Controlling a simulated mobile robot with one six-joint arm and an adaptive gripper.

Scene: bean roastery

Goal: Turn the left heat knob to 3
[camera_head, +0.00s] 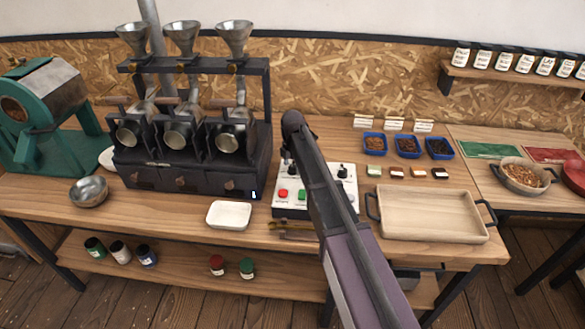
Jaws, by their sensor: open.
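A black sample roaster (205,155) with three drums and three funnels stands on the bench at left of centre. Its front base carries three small brownish knobs: a left one (133,178), a middle one (180,182) and a right one (229,186). Their settings are too small to read. A white control box (291,207) beside it has red and green buttons and a black knob (342,171); my arm covers its middle. My arm rises from the bottom right of centre, its dark far end right of the roaster. My gripper does not show.
A white dish (229,215) lies in front of the roaster and a metal bowl (89,191) at its left. A green machine (47,118) stands at far left. A wooden tray (432,235) and blue bean trays (408,155) are at right. Bench between bowl and dish is clear.

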